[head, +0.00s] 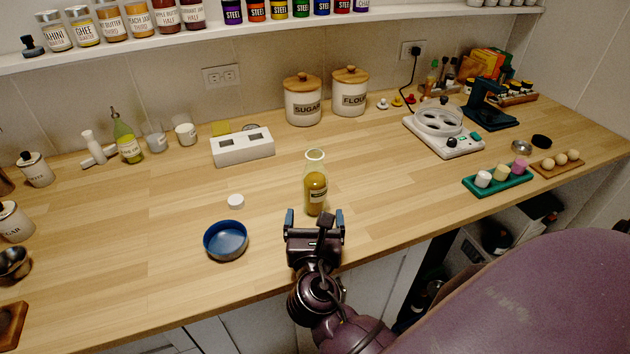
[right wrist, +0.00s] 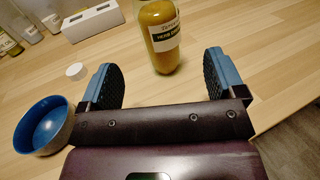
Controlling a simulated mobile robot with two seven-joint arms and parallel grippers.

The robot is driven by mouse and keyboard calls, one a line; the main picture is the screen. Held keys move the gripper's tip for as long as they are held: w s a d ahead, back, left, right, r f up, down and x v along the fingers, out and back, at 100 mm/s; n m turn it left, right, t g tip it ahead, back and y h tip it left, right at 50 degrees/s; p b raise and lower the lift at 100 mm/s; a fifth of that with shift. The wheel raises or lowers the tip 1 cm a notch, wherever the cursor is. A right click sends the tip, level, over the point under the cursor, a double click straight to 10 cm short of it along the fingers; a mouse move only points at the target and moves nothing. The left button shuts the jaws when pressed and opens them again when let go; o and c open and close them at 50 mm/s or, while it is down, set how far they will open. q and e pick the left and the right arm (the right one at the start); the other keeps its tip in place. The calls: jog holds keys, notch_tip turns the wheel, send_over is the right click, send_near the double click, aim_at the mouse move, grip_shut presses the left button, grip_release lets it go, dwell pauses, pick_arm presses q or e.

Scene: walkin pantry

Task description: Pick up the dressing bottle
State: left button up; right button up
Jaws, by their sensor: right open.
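The dressing bottle (head: 316,187) is clear glass with yellow-green dressing and a white label. It stands upright and uncapped on the wooden counter in the head view. In the right wrist view the bottle (right wrist: 160,38) stands just beyond the fingertips, its top cut off by the frame. My right gripper (head: 314,218) is open and empty at the near side of the bottle. In the right wrist view its two blue fingers (right wrist: 158,75) are spread wide, with the bottle ahead of the gap between them. My left gripper is not in view.
A blue bowl (head: 226,240) and a white cap (head: 236,201) lie left of the bottle. A white slotted box (head: 243,148) stands behind. Sugar (head: 303,103) and flour (head: 350,93) canisters stand at the back wall.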

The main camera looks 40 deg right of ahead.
aim_at(315, 196)
jog(key=x, duration=0.3)
jog(key=shift+w+d, duration=0.15)
jog(key=shift+w, duration=0.15)
jog(key=shift+w+d, duration=0.45)
jog(key=shift+w, duration=0.15)
jog(key=shift+x, duration=2.3)
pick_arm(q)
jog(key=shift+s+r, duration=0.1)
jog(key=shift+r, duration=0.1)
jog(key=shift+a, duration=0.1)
pick_arm(e)
jog(key=shift+c, duration=0.2)
jog(key=c, duration=0.7)
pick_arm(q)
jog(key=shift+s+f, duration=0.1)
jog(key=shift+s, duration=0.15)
pick_arm(e)
jog(key=c, duration=0.5)
jog(key=shift+r, duration=0.1)
jog(key=shift+c, duration=0.2)
